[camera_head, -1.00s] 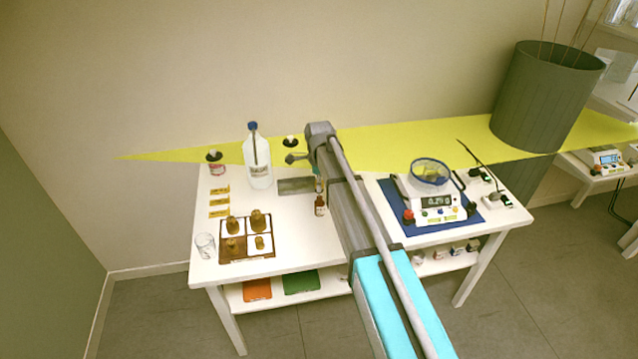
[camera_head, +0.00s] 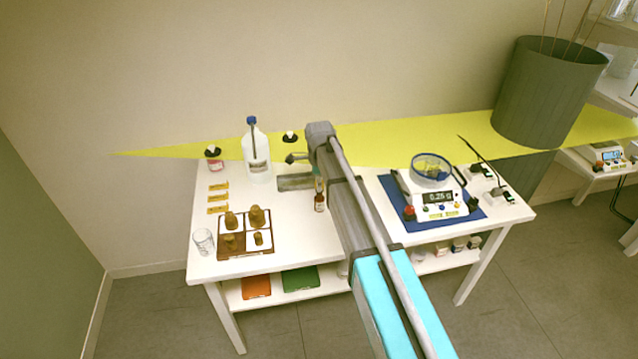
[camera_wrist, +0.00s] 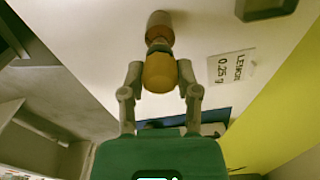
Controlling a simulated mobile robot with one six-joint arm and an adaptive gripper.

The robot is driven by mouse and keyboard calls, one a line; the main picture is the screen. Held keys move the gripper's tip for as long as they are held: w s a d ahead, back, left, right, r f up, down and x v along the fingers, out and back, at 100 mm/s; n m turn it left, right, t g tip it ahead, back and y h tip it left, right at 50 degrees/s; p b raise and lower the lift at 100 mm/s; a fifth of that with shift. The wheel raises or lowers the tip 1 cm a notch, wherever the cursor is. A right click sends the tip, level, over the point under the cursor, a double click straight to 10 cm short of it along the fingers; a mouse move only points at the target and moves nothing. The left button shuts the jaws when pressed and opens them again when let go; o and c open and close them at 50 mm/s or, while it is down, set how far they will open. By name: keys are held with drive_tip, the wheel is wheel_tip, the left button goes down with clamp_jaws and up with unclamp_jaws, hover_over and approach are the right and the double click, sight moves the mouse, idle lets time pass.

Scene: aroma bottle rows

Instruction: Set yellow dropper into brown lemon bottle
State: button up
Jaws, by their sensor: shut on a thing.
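In the wrist view my gripper (camera_wrist: 160,76) is shut on the yellow dropper (camera_wrist: 160,72), with one grey finger on each side of its rounded yellow bulb. A brown bottle (camera_wrist: 160,30) lines up just beyond the dropper. A LEMON 0.25 g label (camera_wrist: 231,68) lies on the white surface to the right. In the head view the small brown bottle (camera_head: 320,203) stands upright on the table, close left of my arm, with the dropper (camera_head: 319,184) directly above it. I cannot tell whether the dropper's tip is inside the neck. My arm hides most of my gripper there.
On the white table (camera_head: 290,235) are a brown rack (camera_head: 247,252) with several stoppers, a glass beaker (camera_head: 203,242), a large clear bottle (camera_head: 257,165) and yellow labels (camera_head: 218,198). A scale (camera_head: 438,210) on a blue mat stands right of my arm.

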drive_tip(key=shift+f+b, duration=0.3)
drive_tip(key=shift+f, duration=0.05)
drive_tip(key=o, duration=0.7)
drive_tip(key=shift+r, duration=0.1)
drive_tip(key=shift+r+p, duration=3.45)
drive_tip(key=shift+p, duration=0.1)
drive_tip(key=shift+d, duration=0.15)
drive_tip(key=s+d+n, duration=1.7)
drive_tip(key=s+d, duration=0.5)
drive_tip(key=s, duration=0.4)
